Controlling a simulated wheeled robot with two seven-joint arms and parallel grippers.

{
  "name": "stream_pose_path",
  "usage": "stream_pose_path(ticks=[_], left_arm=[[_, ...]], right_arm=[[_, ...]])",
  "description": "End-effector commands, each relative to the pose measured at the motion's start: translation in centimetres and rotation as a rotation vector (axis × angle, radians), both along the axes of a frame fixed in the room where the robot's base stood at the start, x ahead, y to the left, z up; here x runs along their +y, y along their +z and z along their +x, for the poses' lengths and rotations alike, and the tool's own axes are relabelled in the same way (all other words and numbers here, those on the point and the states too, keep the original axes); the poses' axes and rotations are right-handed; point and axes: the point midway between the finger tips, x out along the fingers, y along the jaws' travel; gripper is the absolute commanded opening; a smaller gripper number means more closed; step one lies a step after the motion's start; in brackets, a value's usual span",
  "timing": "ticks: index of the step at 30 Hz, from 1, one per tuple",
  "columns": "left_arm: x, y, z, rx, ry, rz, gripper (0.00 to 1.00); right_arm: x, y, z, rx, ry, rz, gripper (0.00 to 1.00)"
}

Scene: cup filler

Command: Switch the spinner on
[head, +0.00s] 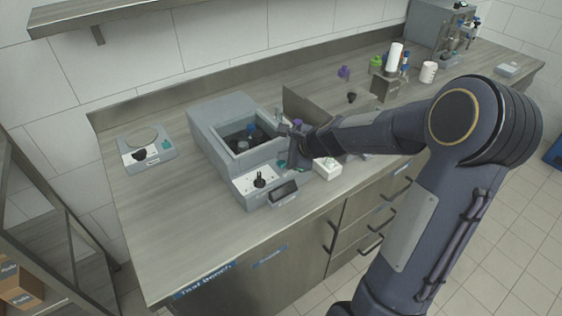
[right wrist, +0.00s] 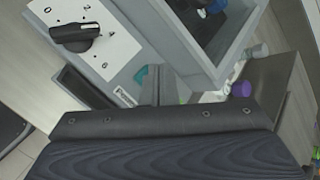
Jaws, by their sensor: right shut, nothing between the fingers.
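The spinner (head: 215,125) is a grey box on the bench with an open well holding several small dark and coloured items. My left gripper is not in view.
A small scale-like device (head: 146,150) with a round plate and black knob stands left of the spinner. A white box (head: 327,168) is at its right. Bottles and a white cup (head: 428,72) stand farther back right. The bench (head: 180,225) in front left is clear.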

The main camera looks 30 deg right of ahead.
Motion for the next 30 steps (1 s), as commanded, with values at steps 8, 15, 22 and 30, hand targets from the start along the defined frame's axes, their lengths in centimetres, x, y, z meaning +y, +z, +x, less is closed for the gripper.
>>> stream_pose_path(ticks=[8, 15, 22, 30], left_arm=[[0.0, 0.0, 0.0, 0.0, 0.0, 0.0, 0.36], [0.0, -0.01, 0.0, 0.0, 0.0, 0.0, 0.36], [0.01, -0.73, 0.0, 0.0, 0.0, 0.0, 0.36], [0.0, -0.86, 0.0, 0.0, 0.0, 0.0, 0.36]], right_arm=[[0.0, 0.0, 0.0, 0.0, 0.0, 0.0, 0.0], [0.0, -0.02, 0.0, 0.0, 0.0, 0.0, 0.0], [0.0, -0.76, -0.01, 0.0, 0.0, 0.0, 0.0], [-0.01, -0.89, 0.0, 0.0, 0.0, 0.0, 0.0]])
